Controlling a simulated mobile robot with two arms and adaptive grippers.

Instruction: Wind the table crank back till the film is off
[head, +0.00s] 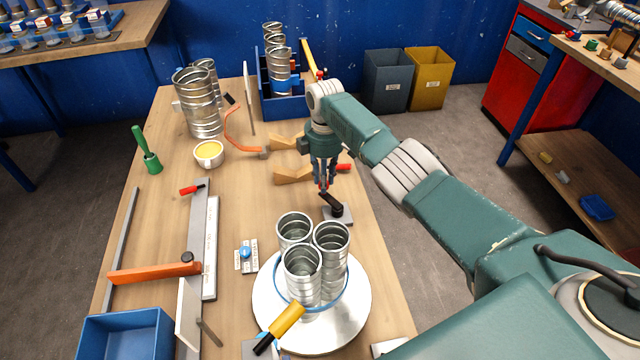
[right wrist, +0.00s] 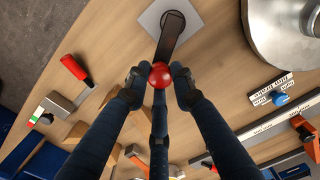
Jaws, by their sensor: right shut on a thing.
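The table crank (head: 337,209) stands on a small grey plate at the right side of the workbench; the right wrist view shows its dark arm (right wrist: 170,42) and red knob (right wrist: 160,75). My right gripper (head: 325,186) is above the crank, shut with its fingers around the red knob, as the right wrist view also shows (right wrist: 157,84). The round metal turntable (head: 267,318) carries three upright spiral duct pieces (head: 302,275) standing close together. A thin blue band shows around their lower part; whether it is film is unclear. My left gripper is out of view.
A yellow-and-black handled tool (head: 281,327) lies at the turntable's front edge. A labelled blue button (head: 245,253) sits left of the turntable. Orange-armed clamps, a white cup (head: 208,154) and tall ducts (head: 198,105) stand farther back. A blue tray (head: 125,335) is front left.

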